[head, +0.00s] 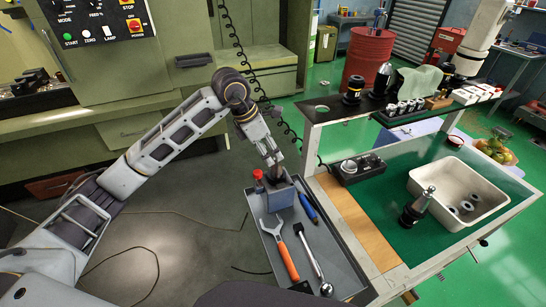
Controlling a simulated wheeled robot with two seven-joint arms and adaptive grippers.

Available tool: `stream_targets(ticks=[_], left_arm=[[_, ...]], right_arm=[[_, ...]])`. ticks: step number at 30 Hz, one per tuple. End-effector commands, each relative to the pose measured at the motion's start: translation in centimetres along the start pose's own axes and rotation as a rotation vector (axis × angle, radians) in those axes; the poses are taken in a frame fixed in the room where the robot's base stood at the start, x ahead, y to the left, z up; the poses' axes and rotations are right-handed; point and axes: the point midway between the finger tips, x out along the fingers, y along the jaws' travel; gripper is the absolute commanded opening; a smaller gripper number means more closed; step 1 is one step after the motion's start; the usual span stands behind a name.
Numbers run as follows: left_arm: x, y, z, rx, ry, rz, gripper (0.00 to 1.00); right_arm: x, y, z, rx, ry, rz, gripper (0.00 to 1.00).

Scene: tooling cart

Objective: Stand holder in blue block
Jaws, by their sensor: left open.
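The blue block (281,197) is a grey-blue block at the far end of a grey tray on the cart's left side. My left gripper (273,163) is open, pointing down just above the block. A small dark brownish part shows between the fingertips and the block top; I cannot tell whether it is a socket or an object. A black and silver tool holder (415,209) with a slim metal end stands tilted on the green mat, left of a white bin. My right gripper is not in view.
A red-topped item (258,177) stands beside the block. The white bin (480,172) holds dark rings. Several holders line the raised shelf (330,108). The green mat's near part is clear.

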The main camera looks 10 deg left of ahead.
Motion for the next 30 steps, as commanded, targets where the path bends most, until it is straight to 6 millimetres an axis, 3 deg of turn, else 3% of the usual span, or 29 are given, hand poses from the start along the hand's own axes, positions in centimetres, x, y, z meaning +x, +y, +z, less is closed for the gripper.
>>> stream_targets(ticks=[6,12,30], left_arm=[[-3.1,0.1,0.0,0.001,-0.001,0.003,0.57],[-4.6,0.0,0.0,0.001,-0.001,0.000,0.57],[-4.9,0.0,0.0,0.001,-0.001,0.000,0.57]], right_arm=[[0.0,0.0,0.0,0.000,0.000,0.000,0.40],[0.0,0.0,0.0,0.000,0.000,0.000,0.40],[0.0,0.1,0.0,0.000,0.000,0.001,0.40]])
